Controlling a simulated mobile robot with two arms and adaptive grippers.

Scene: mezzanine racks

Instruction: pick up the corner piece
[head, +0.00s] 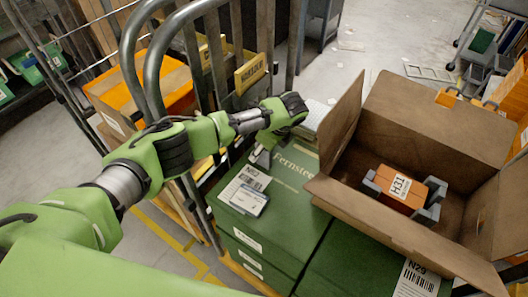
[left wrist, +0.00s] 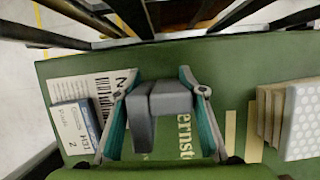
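A grey corner piece (left wrist: 163,98) with a bent shape is between the fingertips of my left gripper (left wrist: 160,85) in the left wrist view. The teal finger pads stand close on both sides of it. I cannot tell whether they press on it, or whether the piece rests on the box below. In the head view my left gripper (head: 262,152) points down over the top of a green carton (head: 290,190). The corner piece is mostly hidden there. My right gripper is not in view.
An open brown box (head: 400,115) on the right holds an orange block (head: 402,187) with grey pieces around it. A labelled card (head: 249,201) lies on the green carton. A white-faced stack (left wrist: 299,120) stands right in the wrist view. Metal rails (head: 155,75) run beside my arm.

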